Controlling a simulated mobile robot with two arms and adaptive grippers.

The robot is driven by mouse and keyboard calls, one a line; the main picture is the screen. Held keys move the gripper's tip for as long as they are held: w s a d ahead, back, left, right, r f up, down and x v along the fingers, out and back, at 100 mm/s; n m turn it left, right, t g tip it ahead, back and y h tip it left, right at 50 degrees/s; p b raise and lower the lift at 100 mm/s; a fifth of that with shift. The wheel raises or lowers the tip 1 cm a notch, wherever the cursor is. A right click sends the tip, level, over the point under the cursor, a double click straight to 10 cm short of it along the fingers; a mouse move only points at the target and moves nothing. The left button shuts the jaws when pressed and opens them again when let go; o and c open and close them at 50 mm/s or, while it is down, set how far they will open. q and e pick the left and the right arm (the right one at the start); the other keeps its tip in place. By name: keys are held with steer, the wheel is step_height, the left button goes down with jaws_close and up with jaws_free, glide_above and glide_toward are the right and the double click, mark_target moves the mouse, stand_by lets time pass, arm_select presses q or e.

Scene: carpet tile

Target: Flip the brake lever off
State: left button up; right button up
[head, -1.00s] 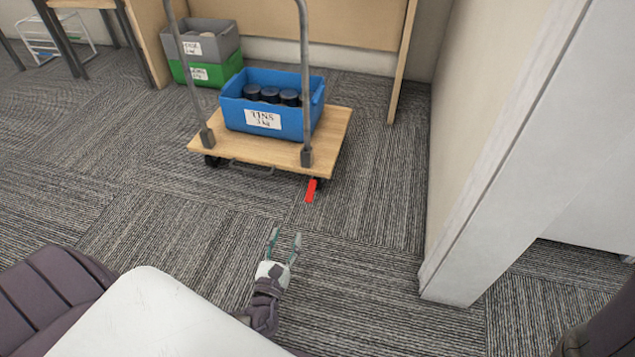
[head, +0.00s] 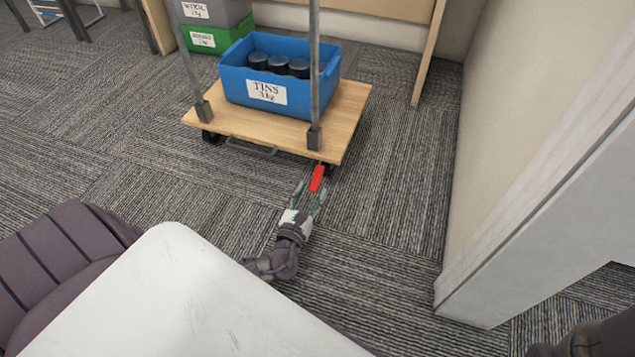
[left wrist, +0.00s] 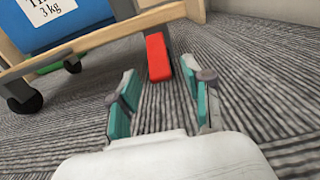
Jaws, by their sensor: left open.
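The red brake lever (head: 317,178) sticks out at the near right corner of the wooden trolley (head: 352,112), low by the wheel. In the left wrist view the lever (left wrist: 158,57) stands ahead, between the lines of the two fingers and a little beyond the tips. My left gripper (head: 309,191) is open and empty, close to the lever at floor height. Its teal fingers also show in the left wrist view (left wrist: 162,92). I cannot tell whether a finger touches the lever.
A blue bin of dark tins (head: 266,92) sits on the trolley between grey upright posts. Grey and green bins (head: 203,40) stand behind it. A wall end (head: 470,270) stands to the right. Carpet lies open left of the trolley.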

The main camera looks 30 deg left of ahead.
mark_target(315, 184)
arm_select(q)
steer(key=b+x, duration=0.1)
steer(key=x, duration=0.3)
steer(key=shift+f, duration=0.15)
steer(key=shift+w+b, duration=0.3)
steer(key=shift+w, duration=0.25)
jaws_close()
